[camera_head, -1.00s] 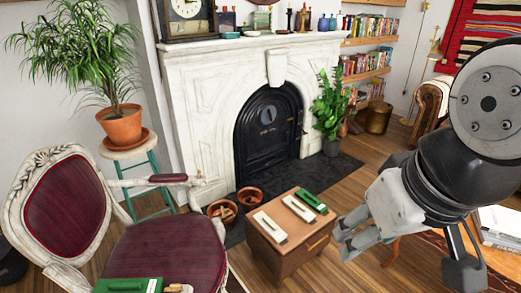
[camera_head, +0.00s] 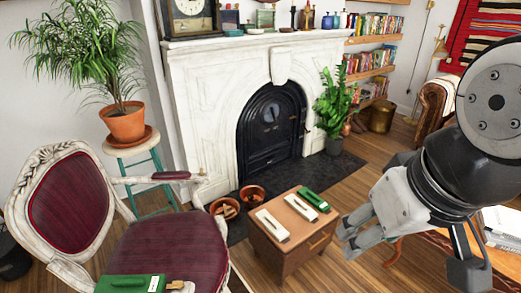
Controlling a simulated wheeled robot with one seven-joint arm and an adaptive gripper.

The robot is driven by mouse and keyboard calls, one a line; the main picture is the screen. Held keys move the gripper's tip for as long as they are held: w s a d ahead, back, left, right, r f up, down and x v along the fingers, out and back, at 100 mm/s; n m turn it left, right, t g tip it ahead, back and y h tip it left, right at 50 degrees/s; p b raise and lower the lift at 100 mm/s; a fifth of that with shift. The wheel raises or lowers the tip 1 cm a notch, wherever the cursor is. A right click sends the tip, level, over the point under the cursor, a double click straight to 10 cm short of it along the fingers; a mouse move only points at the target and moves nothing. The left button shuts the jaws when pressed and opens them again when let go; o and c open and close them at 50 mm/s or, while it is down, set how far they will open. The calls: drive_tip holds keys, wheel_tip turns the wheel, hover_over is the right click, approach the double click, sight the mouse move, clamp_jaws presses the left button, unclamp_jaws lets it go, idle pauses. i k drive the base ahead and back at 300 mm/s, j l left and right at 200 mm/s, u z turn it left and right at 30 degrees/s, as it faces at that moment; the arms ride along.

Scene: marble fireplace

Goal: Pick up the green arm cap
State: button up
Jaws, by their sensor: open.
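Two green pieces fit the name, and I cannot tell which one is the green arm cap. One long green piece (camera_head: 315,200) with a pale label lies on top of the small wooden cabinet (camera_head: 283,257), at its right rear edge. The other green piece (camera_head: 130,284) lies on the front of the red chair seat, partly cut off by the bottom edge. My gripper (camera_head: 348,240) is open and empty. In the picture it is just right of the cabinet, below and right of the first green piece.
Two white pieces (camera_head: 272,224) (camera_head: 301,208) lie beside the green one on the cabinet. A white-framed chair (camera_head: 180,250) stands left, with a small tan-ended item on its seat. Terracotta pots (camera_head: 252,193) stand behind the cabinet. A wooden table (camera_head: 440,250) is at right, under my arm.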

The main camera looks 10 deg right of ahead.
sight(314, 200)
drive_tip(key=z, duration=0.15)
drive_tip(key=k+l+u, duration=0.2)
drive_tip(key=k, duration=0.25)
drive_tip(key=k+j+z, duration=0.1)
drive_tip(key=j, duration=0.25)
drive_tip(key=i+l+u, duration=0.1)
drive_tip(key=i+l, duration=0.85)
drive_tip(key=l, duration=0.15)
drive_tip(key=i+l+u, duration=0.15)
drive_tip(key=i+l, duration=0.3)
drive_tip(key=l, duration=0.1)
